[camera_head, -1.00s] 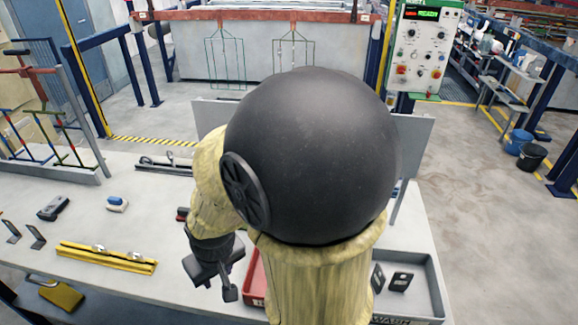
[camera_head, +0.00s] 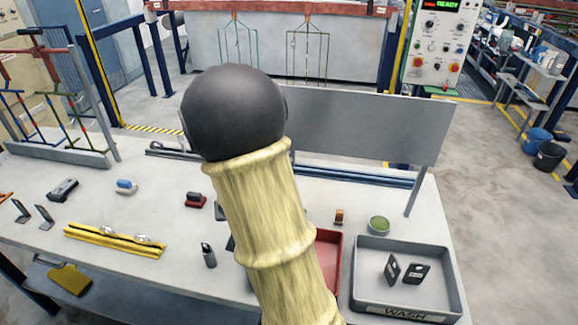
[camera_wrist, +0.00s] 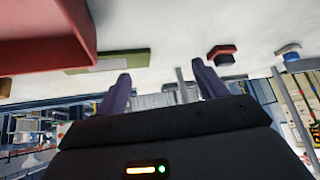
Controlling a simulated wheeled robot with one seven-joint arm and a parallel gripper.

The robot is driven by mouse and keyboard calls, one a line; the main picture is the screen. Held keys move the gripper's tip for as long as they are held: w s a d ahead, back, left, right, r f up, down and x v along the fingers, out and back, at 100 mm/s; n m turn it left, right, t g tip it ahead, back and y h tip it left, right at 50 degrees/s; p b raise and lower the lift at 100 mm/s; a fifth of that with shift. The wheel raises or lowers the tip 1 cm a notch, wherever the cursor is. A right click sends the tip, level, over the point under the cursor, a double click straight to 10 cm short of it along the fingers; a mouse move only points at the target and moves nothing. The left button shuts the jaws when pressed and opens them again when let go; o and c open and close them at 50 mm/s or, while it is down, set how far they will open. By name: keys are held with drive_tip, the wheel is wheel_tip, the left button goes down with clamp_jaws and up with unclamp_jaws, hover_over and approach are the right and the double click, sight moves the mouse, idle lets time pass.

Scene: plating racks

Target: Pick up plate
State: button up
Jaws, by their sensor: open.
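Small dark plates show in the head view. Two plates, one (camera_head: 392,270) and another (camera_head: 417,273), stand tilted in the grey wash tray (camera_head: 448,262). Two more, one (camera_head: 21,211) and another (camera_head: 45,217), stand at the table's left. A dark upright piece (camera_head: 209,255), perhaps also a plate, is left of my arm; a dark shape beside it is partly hidden by the arm. I cannot tell which plate is meant. My gripper (camera_wrist: 163,88) shows in the wrist view, its two purple fingers apart with nothing between them. My arm hides it in the head view.
A red tray (camera_head: 328,250) is partly behind my arm. A grey panel (camera_head: 365,128) stands at the back.

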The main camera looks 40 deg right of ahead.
drive_tip(key=w+d+f+h, duration=0.1)
drive_tip(key=d, duration=0.1)
drive_tip(key=w+d+f+m+t+h+b, duration=0.1)
drive_tip(key=d, duration=0.2)
drive_tip(key=w+d+f+m+h, duration=0.1)
drive_tip(key=w+d, duration=0.1)
drive_tip(key=d, duration=0.1)
drive_tip(key=shift+d+f+b, duration=0.2)
drive_tip(key=shift+f+b, duration=0.2)
drive_tip(key=d+h, duration=0.1)
drive_tip(key=d, duration=0.1)
drive_tip(key=w+d+m+h+b, duration=0.1)
drive_tip(key=d, duration=0.1)
drive_tip(key=d+m+t+h, duration=0.1)
drive_tip(key=d+h, duration=0.1)
drive_tip(key=d, duration=0.1)
drive_tip(key=shift+w+d+f, duration=0.1)
drive_tip(key=shift+w+f, duration=0.05)
drive_tip(key=shift+w, duration=0.15)
drive_tip(key=shift+d+r, duration=0.25)
drive_tip(key=shift+d, duration=0.05)
drive_tip(key=w+d+p, duration=0.1)
drive_tip(key=w+d, duration=0.5)
drive_tip(key=d, duration=0.1)
drive_tip(key=shift+w+d+p, duration=0.1)
drive_tip(key=shift+p, duration=0.3)
drive_tip(key=shift+d, duration=0.1)
